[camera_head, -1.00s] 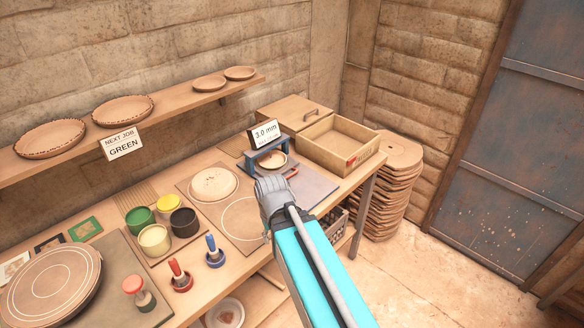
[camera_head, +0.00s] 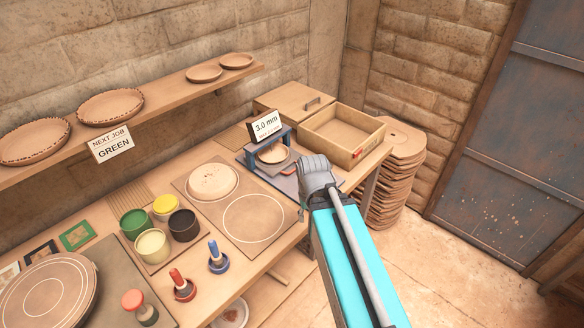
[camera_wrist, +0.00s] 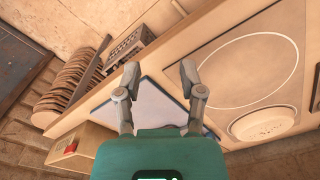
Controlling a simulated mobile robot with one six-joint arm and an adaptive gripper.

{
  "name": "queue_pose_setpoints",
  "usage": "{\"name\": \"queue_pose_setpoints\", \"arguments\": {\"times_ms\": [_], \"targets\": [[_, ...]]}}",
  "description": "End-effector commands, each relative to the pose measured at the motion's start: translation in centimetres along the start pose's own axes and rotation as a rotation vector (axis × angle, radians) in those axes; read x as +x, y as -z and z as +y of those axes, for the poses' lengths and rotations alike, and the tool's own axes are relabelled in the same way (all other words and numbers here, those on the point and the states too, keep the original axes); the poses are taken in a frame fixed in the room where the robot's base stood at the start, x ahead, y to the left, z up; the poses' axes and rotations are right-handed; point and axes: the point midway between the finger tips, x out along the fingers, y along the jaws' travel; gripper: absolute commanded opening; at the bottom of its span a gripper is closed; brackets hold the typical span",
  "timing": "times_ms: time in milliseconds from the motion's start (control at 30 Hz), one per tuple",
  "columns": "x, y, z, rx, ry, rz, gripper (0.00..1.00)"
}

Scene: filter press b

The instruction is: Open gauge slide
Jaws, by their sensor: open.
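The gauge (camera_head: 270,148) is a small blue frame under a "3.0 mm" sign (camera_head: 266,125) at the back of the bench, with a pale round disc (camera_head: 273,154) in it. A red handle (camera_head: 287,171) shows low at its front right. My gripper (camera_wrist: 160,70) is open and empty. In the head view it is right of the gauge, and its fingertips are hidden behind its own body. In the wrist view, a pale grey plate with a blue edge (camera_wrist: 155,105) lies beyond and between the fingers. I cannot tell the height gap.
An open wooden box (camera_head: 342,135) stands right of the gauge, with a lidded box (camera_head: 293,100) behind. Stacked slabs (camera_head: 398,165) stand beyond the bench's right end.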

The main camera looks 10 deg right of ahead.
Motion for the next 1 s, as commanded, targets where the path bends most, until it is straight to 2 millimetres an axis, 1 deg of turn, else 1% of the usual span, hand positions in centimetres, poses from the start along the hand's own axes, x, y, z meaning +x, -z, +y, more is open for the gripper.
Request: {"name": "queue_pose_setpoints", "arguments": {"times_ms": [167,267,300,333,367,467,567,800,900,1000], "targets": [[-0.1,0.4,0.0,0.01,0.001,0.002,0.51],[-0.4,1.4,0.0,0.038,0.005,0.006,0.51],[-0.6,2.1,0.0,0.057,0.008,0.009,0.51],[-0.7,2.7,1.0,0.077,0.01,0.012,0.51],[-0.9,3.3,1.3,0.098,0.013,0.014,0.51],[-1.6,6.0,1.6,0.183,0.025,0.025,0.51],[-2.5,9.3,1.6,0.29,0.041,0.039,0.51],[-4.8,18.3,2.1,0.593,0.096,0.067,0.51],[-5.6,21.5,2.3,0.71,0.12,0.075,0.51],[-6.2,24.0,2.5,0.805,0.14,0.079,0.51]]}}
